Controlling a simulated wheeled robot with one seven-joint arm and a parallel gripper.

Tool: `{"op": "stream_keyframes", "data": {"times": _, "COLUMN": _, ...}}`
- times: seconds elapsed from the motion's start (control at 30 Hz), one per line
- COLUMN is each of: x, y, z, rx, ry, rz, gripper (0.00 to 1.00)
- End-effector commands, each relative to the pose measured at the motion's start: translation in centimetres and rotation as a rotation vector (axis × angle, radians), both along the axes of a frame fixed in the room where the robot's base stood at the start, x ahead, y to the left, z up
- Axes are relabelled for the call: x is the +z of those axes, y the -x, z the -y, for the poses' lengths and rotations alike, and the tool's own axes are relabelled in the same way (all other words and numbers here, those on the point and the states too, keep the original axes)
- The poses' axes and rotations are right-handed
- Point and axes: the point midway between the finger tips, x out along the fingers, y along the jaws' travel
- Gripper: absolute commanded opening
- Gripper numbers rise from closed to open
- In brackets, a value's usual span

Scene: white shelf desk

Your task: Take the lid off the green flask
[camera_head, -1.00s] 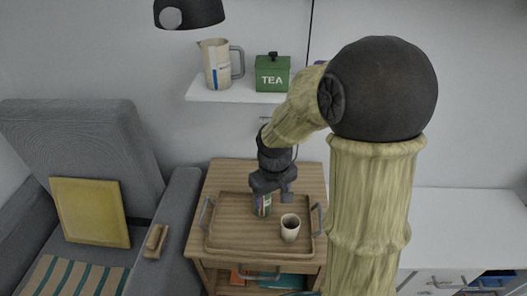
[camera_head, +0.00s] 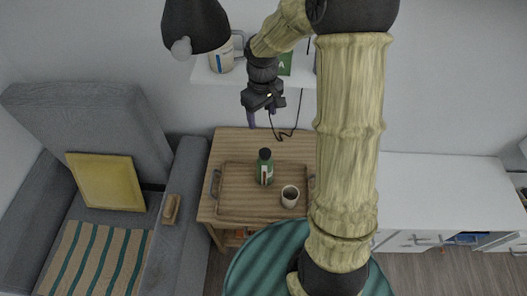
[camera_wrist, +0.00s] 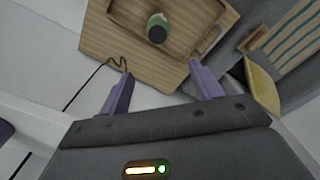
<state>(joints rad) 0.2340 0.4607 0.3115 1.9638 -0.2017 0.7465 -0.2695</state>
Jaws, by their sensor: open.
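The green flask (camera_head: 264,172) stands upright on the wooden tray, with its black lid (camera_head: 265,154) on top. In the wrist view the flask (camera_wrist: 157,19) is seen from above, with the lid (camera_wrist: 156,35) toward the camera. My gripper (camera_head: 262,117) is raised well above and behind the tray, near shelf height, apart from the flask. Its two purple fingers (camera_wrist: 160,85) are spread wide in the wrist view with nothing between them.
The tray rests on a wooden cabinet (camera_head: 228,143). A wall shelf (camera_head: 240,78) holds a jug (camera_head: 222,60) and green tin (camera_head: 285,66). A grey armchair (camera_head: 100,110) stands left.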

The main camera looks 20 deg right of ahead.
Motion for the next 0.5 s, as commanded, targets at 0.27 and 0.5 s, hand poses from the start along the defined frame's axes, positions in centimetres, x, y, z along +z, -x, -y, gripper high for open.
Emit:
{"op": "stream_keyframes", "data": {"times": 0.27, "x": -3.1, "y": 0.1, "z": -0.1, "rx": 0.003, "ry": 0.0, "rz": -0.006, "gripper": 0.64}}
{"op": "stream_keyframes", "data": {"times": 0.5, "x": -7.3, "y": 0.1, "z": -0.4, "rx": 0.01, "ry": 0.0, "rz": -0.005, "gripper": 0.64}}
